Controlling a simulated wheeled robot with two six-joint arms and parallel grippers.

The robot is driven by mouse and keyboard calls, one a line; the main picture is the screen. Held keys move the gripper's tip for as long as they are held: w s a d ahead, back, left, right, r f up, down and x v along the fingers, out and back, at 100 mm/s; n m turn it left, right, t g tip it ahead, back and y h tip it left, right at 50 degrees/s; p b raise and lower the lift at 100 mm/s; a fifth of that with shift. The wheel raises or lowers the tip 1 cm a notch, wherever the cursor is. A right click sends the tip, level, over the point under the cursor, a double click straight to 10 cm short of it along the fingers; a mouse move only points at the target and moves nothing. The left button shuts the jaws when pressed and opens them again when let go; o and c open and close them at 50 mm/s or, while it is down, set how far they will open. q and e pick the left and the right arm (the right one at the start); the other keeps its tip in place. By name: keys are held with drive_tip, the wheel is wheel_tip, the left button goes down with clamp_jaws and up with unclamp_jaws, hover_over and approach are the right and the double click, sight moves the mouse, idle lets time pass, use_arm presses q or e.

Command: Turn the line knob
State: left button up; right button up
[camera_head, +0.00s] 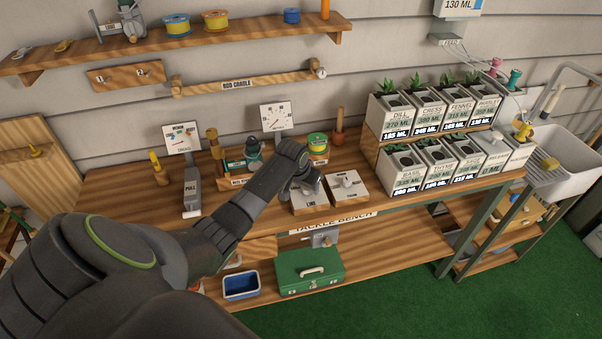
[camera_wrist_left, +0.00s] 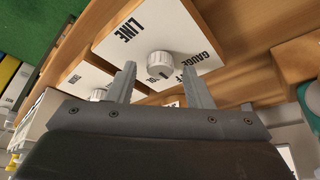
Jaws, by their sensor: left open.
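The line knob (camera_wrist_left: 160,65) is a small white ridged knob on a pale panel (camera_wrist_left: 185,25) marked LINE and GAUGE. In the left wrist view, it sits between and just beyond the fingertips of my left gripper (camera_wrist_left: 160,82), which is open. I cannot tell whether either finger touches it. In the head view, my left gripper (camera_head: 312,187) is over the LINE box (camera_head: 310,204) on the bench and hides its knob. A second white box (camera_head: 344,190) with a similar knob stands to its right. My right gripper is not in view.
A dial board (camera_head: 277,116) stands behind the boxes. Planter boxes (camera_head: 400,118) fill the right. A green tackle box (camera_head: 310,270) and blue bin (camera_head: 240,286) are below.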

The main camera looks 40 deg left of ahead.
use_arm(q)
drive_tip(key=b+v, duration=0.2)
drive_tip(key=v, duration=1.5)
drive_tip(key=shift+w, duration=0.1)
